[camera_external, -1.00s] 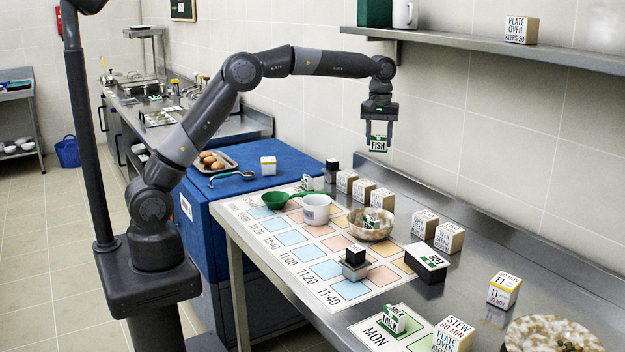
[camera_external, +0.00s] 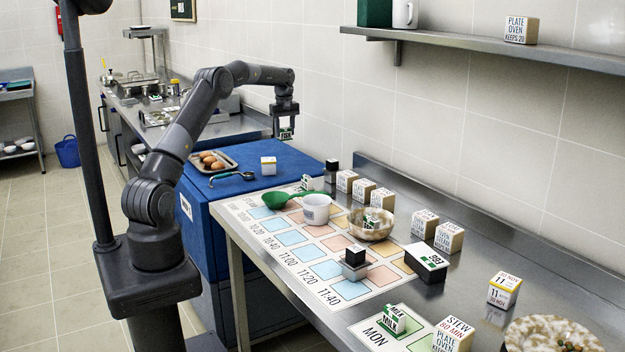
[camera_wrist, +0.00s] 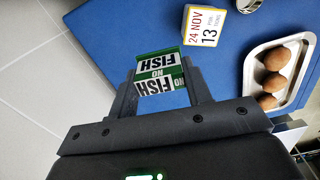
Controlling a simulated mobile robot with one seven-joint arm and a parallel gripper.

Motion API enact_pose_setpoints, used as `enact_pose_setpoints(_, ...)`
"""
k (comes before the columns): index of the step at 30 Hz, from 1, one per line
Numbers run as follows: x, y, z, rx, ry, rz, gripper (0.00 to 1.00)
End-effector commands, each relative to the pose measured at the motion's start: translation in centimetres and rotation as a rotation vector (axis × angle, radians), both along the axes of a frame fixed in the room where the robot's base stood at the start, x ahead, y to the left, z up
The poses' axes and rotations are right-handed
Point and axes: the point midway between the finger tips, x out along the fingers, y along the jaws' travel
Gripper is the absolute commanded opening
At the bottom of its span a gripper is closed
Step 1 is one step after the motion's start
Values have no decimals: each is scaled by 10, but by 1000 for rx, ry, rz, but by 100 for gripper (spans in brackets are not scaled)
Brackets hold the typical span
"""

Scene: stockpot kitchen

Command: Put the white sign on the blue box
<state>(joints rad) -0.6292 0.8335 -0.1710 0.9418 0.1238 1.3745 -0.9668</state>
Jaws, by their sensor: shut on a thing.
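The white sign (camera_wrist: 157,76) has green edges and reads "NO FISH". My gripper (camera_external: 286,136) is shut on it, and the sign sits between the two fingers in the wrist view. In the external view the sign is small and dark between the fingers, in the air over the back right part of the blue box. The blue box (camera_external: 228,192) has a flat blue top, which also shows in the wrist view (camera_wrist: 215,85). The height of the sign above the top is hard to tell.
A tray of brown eggs (camera_external: 213,161), a spoon (camera_external: 232,175) and a white date cube (camera_external: 268,166) stand on the blue top. Free room lies right of the cube.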

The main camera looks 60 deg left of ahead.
Motion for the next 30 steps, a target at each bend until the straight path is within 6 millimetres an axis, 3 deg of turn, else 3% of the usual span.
enact_pose_setpoints(1,-11,21,-5,0,1,30,23)
enact_pose_setpoints(3,-24,43,-9,1,2,60,23)
enact_pose_setpoints(6,-37,65,-14,2,3,91,23)
enact_pose_setpoints(11,-48,85,-20,3,3,115,23)
enact_pose_setpoints(24,-67,167,-71,3,2,118,23)
enact_pose_setpoints(30,-72,190,-85,3,2,116,23)
